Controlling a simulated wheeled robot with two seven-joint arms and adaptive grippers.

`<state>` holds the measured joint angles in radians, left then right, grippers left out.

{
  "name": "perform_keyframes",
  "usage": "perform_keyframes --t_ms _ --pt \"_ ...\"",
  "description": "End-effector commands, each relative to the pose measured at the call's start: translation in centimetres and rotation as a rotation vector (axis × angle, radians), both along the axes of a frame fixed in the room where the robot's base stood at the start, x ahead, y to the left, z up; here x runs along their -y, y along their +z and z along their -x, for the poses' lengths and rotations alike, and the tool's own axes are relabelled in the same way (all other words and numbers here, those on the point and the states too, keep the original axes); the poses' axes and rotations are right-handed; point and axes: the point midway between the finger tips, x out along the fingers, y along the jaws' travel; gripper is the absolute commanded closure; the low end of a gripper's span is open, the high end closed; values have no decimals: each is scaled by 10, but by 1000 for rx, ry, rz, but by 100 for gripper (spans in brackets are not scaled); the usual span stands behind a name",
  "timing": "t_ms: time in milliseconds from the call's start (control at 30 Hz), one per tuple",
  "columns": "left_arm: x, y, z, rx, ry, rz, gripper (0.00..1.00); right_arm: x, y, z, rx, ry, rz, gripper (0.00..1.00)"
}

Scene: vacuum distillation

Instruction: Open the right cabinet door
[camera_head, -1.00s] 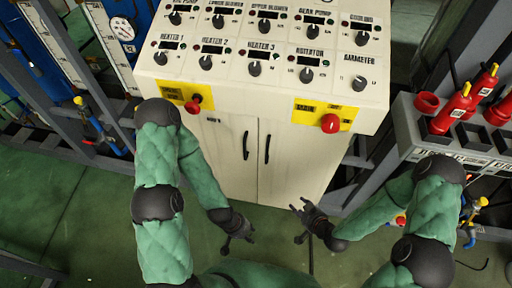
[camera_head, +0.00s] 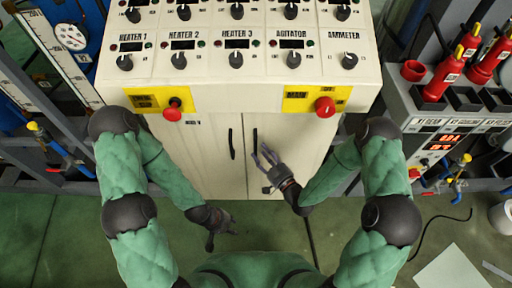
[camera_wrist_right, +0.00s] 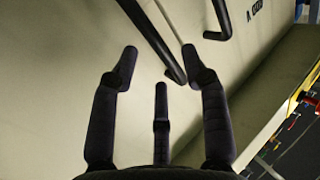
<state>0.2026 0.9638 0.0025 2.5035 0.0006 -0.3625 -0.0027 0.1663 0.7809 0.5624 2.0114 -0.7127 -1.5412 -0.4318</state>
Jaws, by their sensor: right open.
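The cream cabinet has two closed doors with black bar handles. The right door (camera_head: 284,176) has its handle (camera_head: 254,139) near the centre seam; the left door's handle (camera_head: 231,144) is just beside it. My right gripper (camera_head: 262,161) is open in front of the right door, by the lower part of its handle. In the right wrist view, the near handle (camera_wrist_right: 155,38) runs down towards the space between the spread fingertips (camera_wrist_right: 160,75); I cannot tell whether they touch it. My left gripper (camera_head: 223,238) is open and empty, low before the cabinet.
The control panel (camera_head: 225,65) with knobs and two red buttons (camera_head: 325,107) overhangs the doors. A grey unit with red bottles (camera_head: 444,82) stands at the right, a blue-and-grey frame at the left. Green floor (camera_head: 40,235) is free in front.

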Motion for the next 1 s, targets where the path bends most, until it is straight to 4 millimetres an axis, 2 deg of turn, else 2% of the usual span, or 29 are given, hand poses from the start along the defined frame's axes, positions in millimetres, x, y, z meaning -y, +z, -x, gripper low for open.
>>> perform_keyframes --t_ms 100,300,667,733,833,867,1000 --pt "0 -5 0 0 0 0 60 -12 -1 -15 0 2 0 54" --pt "0 -8 0 0 0 0 60 -22 -1 -31 -2 1 1 54" --pt "0 -8 0 0 0 0 60 -24 0 -35 -3 -1 -1 54" --pt "0 -8 0 0 0 0 60 -24 0 -35 -3 -1 -1 68" --pt "0 -8 0 0 0 0 60 -24 0 -35 -3 -1 -1 96" --pt "0 -8 0 0 0 0 60 -24 0 -35 -3 -1 -1 100" --pt "0 -8 0 0 0 0 60 -24 0 -35 -3 -1 -1 100"
